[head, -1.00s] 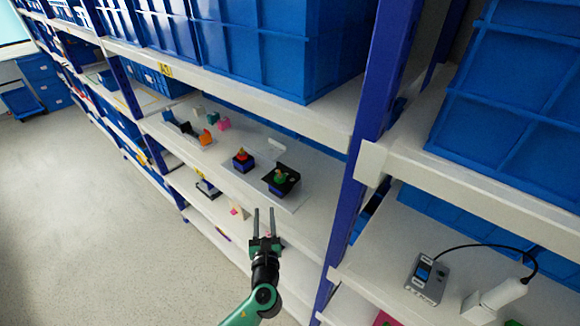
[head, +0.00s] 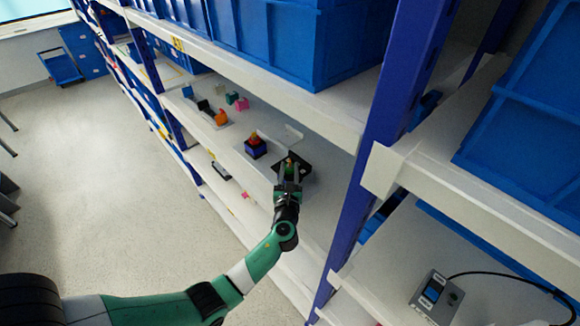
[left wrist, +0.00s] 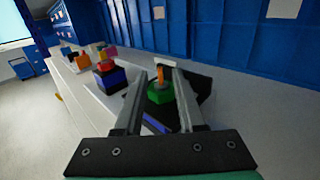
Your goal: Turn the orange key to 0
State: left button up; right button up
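The orange key (left wrist: 160,73) stands upright on a round green switch (left wrist: 160,94) on a black box (left wrist: 203,86). In the head view the black box (head: 306,161) sits near the shelf's front, partly hidden by my left gripper. My left gripper (head: 290,170) reaches over the box from the front. In the left wrist view its two fingers (left wrist: 159,76) are apart, one on each side of the key and green switch. I see gaps between fingers and key, so it is open. The marks around the switch are not readable. My right gripper is not in view.
A dark blue box with a red switch (head: 255,146) stands left of the black box. Several small coloured blocks (head: 221,117) lie further left on the shelf (head: 237,165). A blue upright (head: 365,170) stands to the right. Large blue bins (head: 290,40) fill the shelf above.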

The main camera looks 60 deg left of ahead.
aim_at(290, 163)
pick_arm(q)
jog(key=shift+x, duration=1.2)
grip_shut()
